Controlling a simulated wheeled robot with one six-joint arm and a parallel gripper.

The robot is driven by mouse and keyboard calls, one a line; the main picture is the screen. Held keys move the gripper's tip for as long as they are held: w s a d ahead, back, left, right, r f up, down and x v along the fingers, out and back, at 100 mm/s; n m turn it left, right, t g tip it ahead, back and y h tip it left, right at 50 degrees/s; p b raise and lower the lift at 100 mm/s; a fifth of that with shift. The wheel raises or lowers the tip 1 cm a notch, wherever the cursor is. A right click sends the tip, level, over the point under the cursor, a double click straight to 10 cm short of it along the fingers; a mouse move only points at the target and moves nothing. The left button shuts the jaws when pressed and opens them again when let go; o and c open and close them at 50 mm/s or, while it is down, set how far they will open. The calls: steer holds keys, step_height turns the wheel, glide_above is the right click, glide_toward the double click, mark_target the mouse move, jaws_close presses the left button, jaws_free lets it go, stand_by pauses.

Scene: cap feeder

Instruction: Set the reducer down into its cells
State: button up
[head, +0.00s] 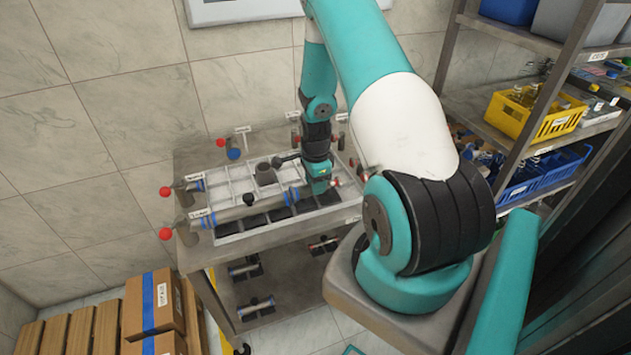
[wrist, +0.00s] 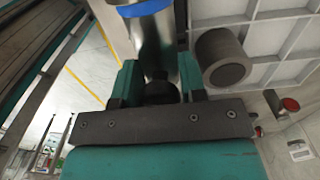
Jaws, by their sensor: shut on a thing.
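My gripper (head: 319,180) is at the right part of the tray, pointing down. In the wrist view its jaws (wrist: 158,82) are shut on a shiny metal pipe piece (wrist: 152,45) with a blue band, which I take to be the reducer. In the head view this long grey piece (head: 262,207) runs left from my gripper, with blue bands and a dark knob. It lies along the front of the pale tray (head: 228,183), which is divided into cells, some dark-floored. I cannot tell whether it touches the tray. The jaws hide its held part.
A short dark grey cylinder (head: 265,174) stands in a tray cell, beside my gripper in the wrist view (wrist: 223,57). Red-knobbed fittings (head: 166,191) line the table's left edge. A shelf with a yellow bin (head: 535,113) stands right; cardboard boxes (head: 153,305) stand at lower left.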

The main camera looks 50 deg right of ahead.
steer(key=shift+f+b, duration=0.4)
steer(key=shift+f, duration=0.1)
steer(key=o, duration=1.3)
steer(key=shift+c, duration=0.2)
step_height(320, 180, up, 17)
steer(key=b, duration=0.2)
steer(key=shift+r, duration=0.2)
